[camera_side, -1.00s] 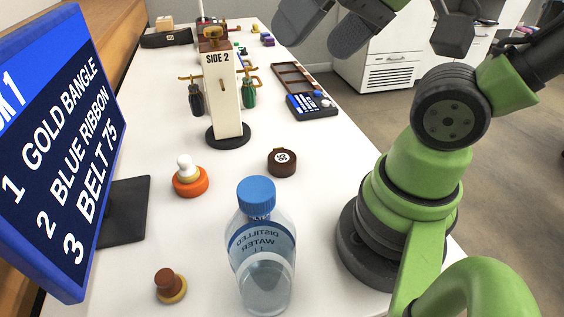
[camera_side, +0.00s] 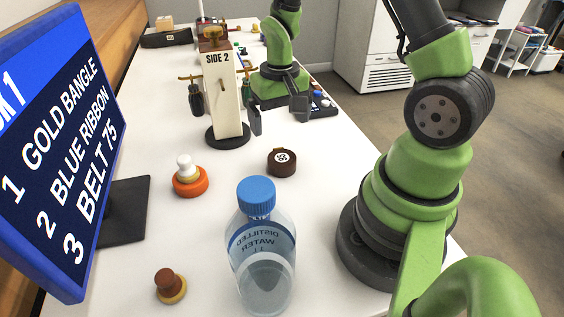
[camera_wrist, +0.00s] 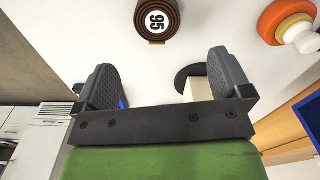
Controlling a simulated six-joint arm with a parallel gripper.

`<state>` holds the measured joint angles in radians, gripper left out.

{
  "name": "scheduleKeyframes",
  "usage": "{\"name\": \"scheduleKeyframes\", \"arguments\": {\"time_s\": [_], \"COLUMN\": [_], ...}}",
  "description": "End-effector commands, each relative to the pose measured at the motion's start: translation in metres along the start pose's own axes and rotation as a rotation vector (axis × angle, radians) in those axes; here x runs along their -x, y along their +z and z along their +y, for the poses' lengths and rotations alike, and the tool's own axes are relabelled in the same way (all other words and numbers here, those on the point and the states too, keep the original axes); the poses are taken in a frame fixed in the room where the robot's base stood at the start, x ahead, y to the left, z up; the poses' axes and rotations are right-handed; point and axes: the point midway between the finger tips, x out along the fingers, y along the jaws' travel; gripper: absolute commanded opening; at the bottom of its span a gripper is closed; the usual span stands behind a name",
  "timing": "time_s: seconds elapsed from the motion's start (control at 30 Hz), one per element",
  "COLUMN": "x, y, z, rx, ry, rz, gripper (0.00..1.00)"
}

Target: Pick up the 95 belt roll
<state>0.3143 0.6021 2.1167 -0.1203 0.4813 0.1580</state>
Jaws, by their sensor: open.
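The 95 belt roll (camera_side: 282,162) is a dark brown coil lying flat on the white table, with a round white label on top. In the wrist view the roll (camera_wrist: 157,22) is at the top edge, and its label reads 95. My gripper (camera_side: 278,118) is open and empty above the table, beyond the roll and beside the SIDE 2 stand. In the wrist view the fingers (camera_wrist: 162,75) are spread apart, with the roll ahead of their tips and not between them.
The SIDE 2 stand (camera_side: 223,95) with hanging items is close left of my gripper. An orange and white piece (camera_side: 189,178), a water bottle (camera_side: 262,255) and a small brown and yellow piece (camera_side: 170,287) stand nearer. A screen (camera_side: 60,150) is at left.

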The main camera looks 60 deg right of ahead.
Motion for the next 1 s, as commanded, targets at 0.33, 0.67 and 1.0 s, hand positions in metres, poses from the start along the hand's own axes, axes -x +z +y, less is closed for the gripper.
{"name": "scheduleKeyframes", "arguments": {"time_s": [0.33,0.67,1.0], "x": [-0.046,-0.080,-0.102], "y": [0.001,0.001,0.000], "z": [0.002,0.004,0.003], "rx": [-0.002,-0.003,-0.002], "ry": [0.004,0.004,0.002], "rz": [-0.010,-0.012,-0.006], "gripper": [0.97,0.97,0.97]}}
